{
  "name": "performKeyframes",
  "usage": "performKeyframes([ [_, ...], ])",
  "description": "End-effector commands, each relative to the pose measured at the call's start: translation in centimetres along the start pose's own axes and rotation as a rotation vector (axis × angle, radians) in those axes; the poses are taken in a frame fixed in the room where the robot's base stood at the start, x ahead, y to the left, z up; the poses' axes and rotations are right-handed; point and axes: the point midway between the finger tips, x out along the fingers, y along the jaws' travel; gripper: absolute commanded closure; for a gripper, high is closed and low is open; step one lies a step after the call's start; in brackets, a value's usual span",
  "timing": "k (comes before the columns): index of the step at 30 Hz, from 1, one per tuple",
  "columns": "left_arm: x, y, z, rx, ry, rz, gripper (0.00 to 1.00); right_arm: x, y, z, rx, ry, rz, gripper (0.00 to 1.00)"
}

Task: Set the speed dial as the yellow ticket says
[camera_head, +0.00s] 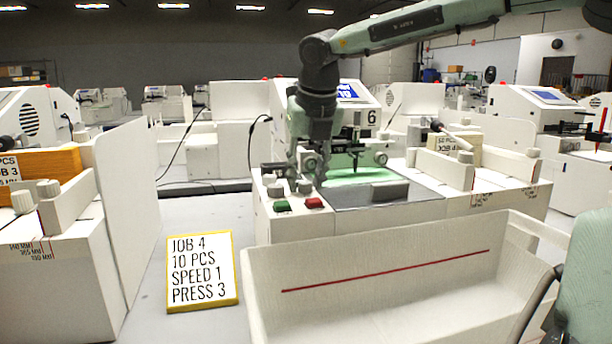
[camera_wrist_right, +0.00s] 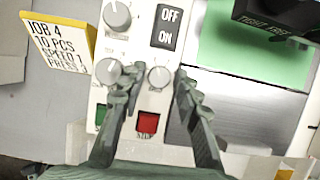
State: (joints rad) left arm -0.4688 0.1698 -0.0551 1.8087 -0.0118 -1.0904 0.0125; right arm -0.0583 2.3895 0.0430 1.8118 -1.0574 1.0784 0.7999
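The yellow-edged ticket (camera_head: 202,272) stands at lower left in the head view and reads JOB 4, 10 PCS, SPEED 1, PRESS 3. It also shows in the wrist view (camera_wrist_right: 60,42). The wrist view shows a round grey dial (camera_wrist_right: 160,77), another dial (camera_wrist_right: 106,71) to its left and a larger knob (camera_wrist_right: 117,15) above; their small labels are too unclear to tell which is speed. My right gripper (camera_wrist_right: 156,79) is open, pointing down, its fingertips on either side of the right-hand dial with small gaps. It also shows in the head view (camera_head: 307,181). My left gripper is out of view.
An OFF/ON switch (camera_wrist_right: 168,30) is above the dial. A green button (camera_wrist_right: 101,116) and a red button (camera_wrist_right: 147,123) lie just below, close to the fingers. A green sheet (camera_head: 360,176) lies right of the panel. A white bin (camera_head: 380,300) stands in front.

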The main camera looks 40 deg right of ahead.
Motion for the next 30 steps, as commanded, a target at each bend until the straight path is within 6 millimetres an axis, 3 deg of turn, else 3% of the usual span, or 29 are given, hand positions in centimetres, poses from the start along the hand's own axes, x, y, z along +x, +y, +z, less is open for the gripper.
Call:
performKeyframes([
  [5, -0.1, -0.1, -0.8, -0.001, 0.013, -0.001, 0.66, 0.0, 0.0, 0.0, 0.0, 0.0, 0.0, 0.68],
  [14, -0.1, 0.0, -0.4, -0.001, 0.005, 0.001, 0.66, 0.0, 0.0, 0.0, 0.0, 0.0, 0.0, 1.0],
  [23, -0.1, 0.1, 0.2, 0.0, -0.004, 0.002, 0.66, 0.0, 0.0, 0.0, -0.028, 0.0, 0.014, 1.0],
  [30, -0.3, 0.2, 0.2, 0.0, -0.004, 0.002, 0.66, 0.0, -0.1, 0.1, -0.146, -0.002, 0.066, 1.0],
])
